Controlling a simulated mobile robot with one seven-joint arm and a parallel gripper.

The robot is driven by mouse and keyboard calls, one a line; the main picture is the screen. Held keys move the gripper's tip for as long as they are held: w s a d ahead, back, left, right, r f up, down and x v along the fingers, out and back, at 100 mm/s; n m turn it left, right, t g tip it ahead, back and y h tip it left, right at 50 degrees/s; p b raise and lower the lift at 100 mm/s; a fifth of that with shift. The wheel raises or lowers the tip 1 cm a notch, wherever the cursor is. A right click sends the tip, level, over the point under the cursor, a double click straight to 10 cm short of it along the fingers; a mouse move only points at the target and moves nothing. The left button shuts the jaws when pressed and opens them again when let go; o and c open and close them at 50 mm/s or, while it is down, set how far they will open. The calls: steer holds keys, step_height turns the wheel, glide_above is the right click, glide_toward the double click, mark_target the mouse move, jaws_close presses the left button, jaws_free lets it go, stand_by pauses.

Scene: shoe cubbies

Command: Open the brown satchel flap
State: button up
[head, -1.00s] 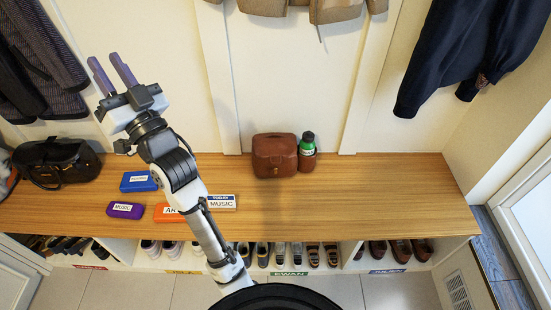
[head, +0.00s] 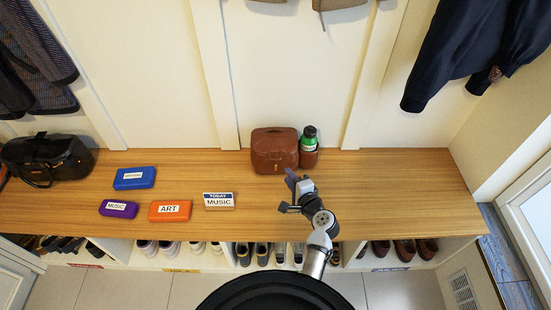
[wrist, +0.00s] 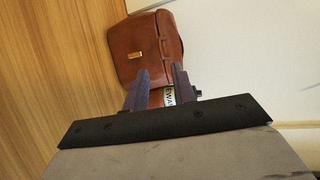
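The brown satchel (head: 274,151) stands upright on the wooden bench against the back panel, with its flap down over the front. In the wrist view the satchel (wrist: 150,40) is ahead of the fingers, and a small brass clasp (wrist: 135,48) shows on its front. My gripper (head: 290,190) is in front of the satchel, toward the bench's front edge. In the wrist view my gripper (wrist: 160,78) has its fingers apart with nothing held between them. The fingertips appear apart from the satchel. The fingers hide part of its lower side.
A green-and-brown bottle (head: 308,148) stands close at the satchel's right; its label (wrist: 168,95) shows between my fingers. A sign reading MUSIC (head: 219,202), an orange ART case (head: 170,211), other cases and a black bag (head: 45,160) lie left. The bench's right end is clear.

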glide_toward(275, 142)
steer(key=a+f, duration=0.1)
steer(key=w+a+f, duration=0.1)
steer(key=w+a+f+p, duration=0.1)
steer(key=a, duration=0.1)
steer(key=shift+f, duration=0.4)
jaws_close()
